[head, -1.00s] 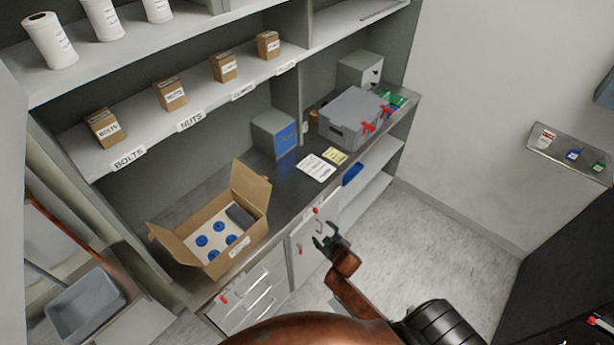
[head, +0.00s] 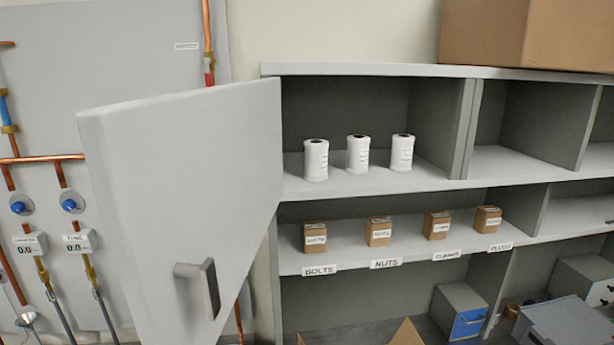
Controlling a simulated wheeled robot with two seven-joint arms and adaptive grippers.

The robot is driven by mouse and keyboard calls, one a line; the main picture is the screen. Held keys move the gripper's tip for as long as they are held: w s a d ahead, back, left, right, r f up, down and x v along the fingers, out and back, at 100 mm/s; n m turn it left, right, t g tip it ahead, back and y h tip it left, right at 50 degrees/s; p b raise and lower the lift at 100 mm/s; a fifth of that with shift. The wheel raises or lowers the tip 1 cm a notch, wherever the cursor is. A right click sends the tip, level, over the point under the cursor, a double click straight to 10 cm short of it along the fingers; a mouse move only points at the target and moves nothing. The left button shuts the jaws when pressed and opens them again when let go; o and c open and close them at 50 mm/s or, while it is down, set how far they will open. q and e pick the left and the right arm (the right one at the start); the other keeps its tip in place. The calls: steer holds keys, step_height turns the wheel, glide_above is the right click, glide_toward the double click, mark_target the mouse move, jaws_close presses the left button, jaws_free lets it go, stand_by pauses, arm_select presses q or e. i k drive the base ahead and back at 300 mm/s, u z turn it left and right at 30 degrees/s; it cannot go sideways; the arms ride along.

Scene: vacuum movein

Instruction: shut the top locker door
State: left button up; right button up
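The top locker door (head: 190,190) is a light grey panel in the left half of the head view. It stands open, hinged at the left side of the shelf unit and swung out toward me. Its dark grey handle (head: 205,288) is low on the door's face. The locker's upper compartment (head: 350,110) is open to view and holds three white cylinders (head: 358,155). Neither of my grippers shows in this view.
Several small cardboard boxes (head: 378,232) stand on the labelled shelf (head: 420,255) below. A blue-fronted box (head: 460,312) and a grey case (head: 560,322) are at lower right. Copper pipes and gauges (head: 78,240) line the wall at left. A large carton (head: 530,35) sits on top.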

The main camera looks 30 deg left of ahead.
mark_target(193, 177)
steer(key=z, duration=1.5)
steer(key=k, duration=1)
steer(key=u, duration=1.7)
steer(key=i, duration=0.5)
steer(key=z, duration=0.05)
